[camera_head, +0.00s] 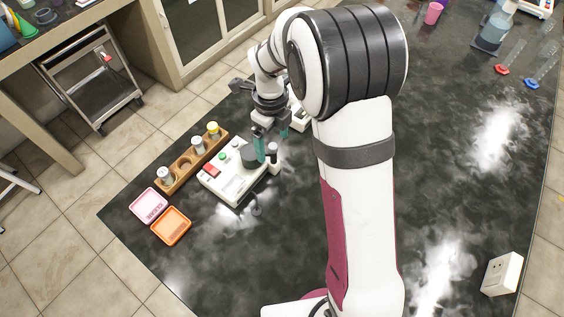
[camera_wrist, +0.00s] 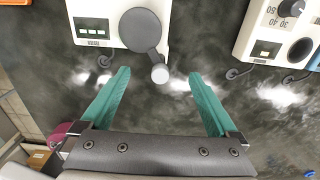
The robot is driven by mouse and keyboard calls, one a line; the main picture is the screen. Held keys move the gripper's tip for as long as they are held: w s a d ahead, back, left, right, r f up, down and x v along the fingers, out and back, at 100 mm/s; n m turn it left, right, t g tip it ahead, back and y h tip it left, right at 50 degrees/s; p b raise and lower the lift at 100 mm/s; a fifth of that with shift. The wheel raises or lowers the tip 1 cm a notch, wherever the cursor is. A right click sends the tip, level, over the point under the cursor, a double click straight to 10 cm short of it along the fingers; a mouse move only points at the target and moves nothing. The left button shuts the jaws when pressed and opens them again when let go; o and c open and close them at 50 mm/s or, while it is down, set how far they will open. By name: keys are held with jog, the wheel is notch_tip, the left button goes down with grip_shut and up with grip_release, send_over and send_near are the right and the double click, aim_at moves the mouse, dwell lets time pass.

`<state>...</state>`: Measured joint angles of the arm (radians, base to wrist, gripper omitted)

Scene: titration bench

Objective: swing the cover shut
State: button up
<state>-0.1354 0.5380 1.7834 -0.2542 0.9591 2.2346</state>
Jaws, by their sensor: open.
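A white instrument (camera_wrist: 95,12) with a display stands on the dark bench; in the head view its white body (camera_head: 236,182) carries red and green buttons. A dark grey round cover (camera_wrist: 139,29) lies over its near right part in the wrist view, with a short arm running to a pale round knob or post (camera_wrist: 160,74). I cannot tell how far the cover is swung. My gripper (camera_wrist: 158,76) is open, its two teal fingers either side of the knob, with gaps on both sides. In the head view my gripper (camera_head: 271,142) is over the instrument's far right end.
A second white device with a dial (camera_wrist: 285,20) stands to the right in the wrist view. A wooden rack with vials (camera_head: 190,162), a pink tray (camera_head: 148,205) and an orange tray (camera_head: 171,226) lie to the left in the head view. Cables lie on the bench.

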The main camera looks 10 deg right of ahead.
notch_tip(320, 180, up, 7)
jog(key=shift+f, duration=0.2)
dwell(0.5)
